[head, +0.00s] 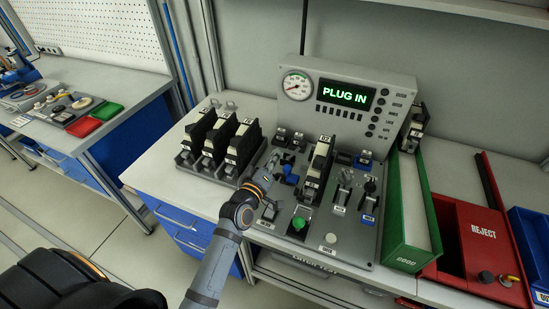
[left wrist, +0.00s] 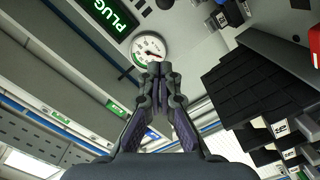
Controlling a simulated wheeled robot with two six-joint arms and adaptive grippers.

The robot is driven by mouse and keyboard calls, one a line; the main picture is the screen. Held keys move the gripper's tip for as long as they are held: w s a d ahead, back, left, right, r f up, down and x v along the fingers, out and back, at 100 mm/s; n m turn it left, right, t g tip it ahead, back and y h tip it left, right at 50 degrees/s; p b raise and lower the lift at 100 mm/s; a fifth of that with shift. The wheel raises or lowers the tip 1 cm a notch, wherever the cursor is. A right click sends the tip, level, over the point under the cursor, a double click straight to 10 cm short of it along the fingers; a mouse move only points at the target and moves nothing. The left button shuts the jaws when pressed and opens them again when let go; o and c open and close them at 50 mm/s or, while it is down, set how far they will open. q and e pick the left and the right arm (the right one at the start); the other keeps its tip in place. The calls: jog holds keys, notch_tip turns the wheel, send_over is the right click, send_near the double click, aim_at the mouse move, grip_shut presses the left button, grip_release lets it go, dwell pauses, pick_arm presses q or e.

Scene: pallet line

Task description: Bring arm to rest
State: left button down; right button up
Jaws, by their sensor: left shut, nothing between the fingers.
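My left gripper (head: 274,160) is over the left part of the grey test panel (head: 345,240), beside the rack of black modules. In the left wrist view my left gripper (left wrist: 159,70) shows its fingertips together, with nothing between them. My left arm comes up from the bottom of the head view. My right gripper is not in view.
The test station's display (head: 345,93) reads PLUG IN, with a gauge (head: 297,86) beside it. A black module (head: 318,165) stands upright on the panel. A green GOOD bin (head: 408,215) and a red REJECT bin (head: 470,235) lie to the right. Several modules stand in a rack (head: 205,172).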

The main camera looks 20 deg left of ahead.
pick_arm(q)
jog(key=s+f+m+g, duration=0.2)
jog(key=s+f, duration=0.1)
jog(key=s+f+m+g, duration=0.2)
jog(key=s+f+g, duration=0.1)
jog(key=s+f+m+g, duration=0.2)
jog(key=s+f+m, duration=0.1)
jog(key=s, duration=0.1)
jog(key=shift+s+h, duration=0.1)
jog(key=shift+h, duration=0.3)
jog(key=s+a+f+m+g+y, duration=0.1)
jog(key=s+a+f+m+g, duration=0.15)
jog(key=s, duration=0.45)
jog(key=s+a+f+m+g+y, duration=0.1)
jog(key=s+a+g+y, duration=0.2)
jog(key=s, duration=0.4)
jog(key=s+a+f+g+h, duration=0.1)
jog(key=s+f, duration=0.1)
jog(key=f, duration=1.2)
jog(key=s+a+f+g, duration=0.2)
jog(key=f, duration=1.2)
jog(key=s+f, duration=1.4)
jog(key=s, duration=0.3)
jog(key=shift+s+a+f+n+g, duration=0.15)
jog(key=shift+s+a+n+g, duration=0.1)
jog(key=shift+a+n+g, duration=0.15)
